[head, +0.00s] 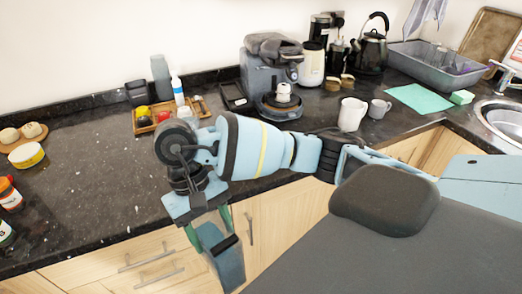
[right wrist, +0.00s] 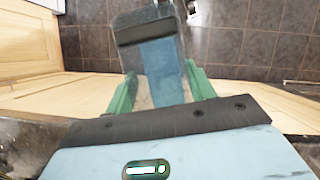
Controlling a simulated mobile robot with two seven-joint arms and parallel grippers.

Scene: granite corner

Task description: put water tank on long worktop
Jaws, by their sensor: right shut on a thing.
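The water tank (head: 222,262) is a see-through blue container with a dark band near one end. My right gripper (head: 208,226) is shut on it, with its green fingers on either side. The tank hangs tilted in front of the wooden drawers, outside the worktop's front edge. In the right wrist view the tank (right wrist: 165,72) sits between the green fingers, above the tiled floor. The long worktop (head: 95,190) is dark speckled granite running along the wall. My left gripper is not in view.
A coffee machine (head: 268,75) stands at the back, with a white mug (head: 352,114) to its right. A wooden tray (head: 145,127) with small items lies behind my arm. The worktop's left-middle is clear.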

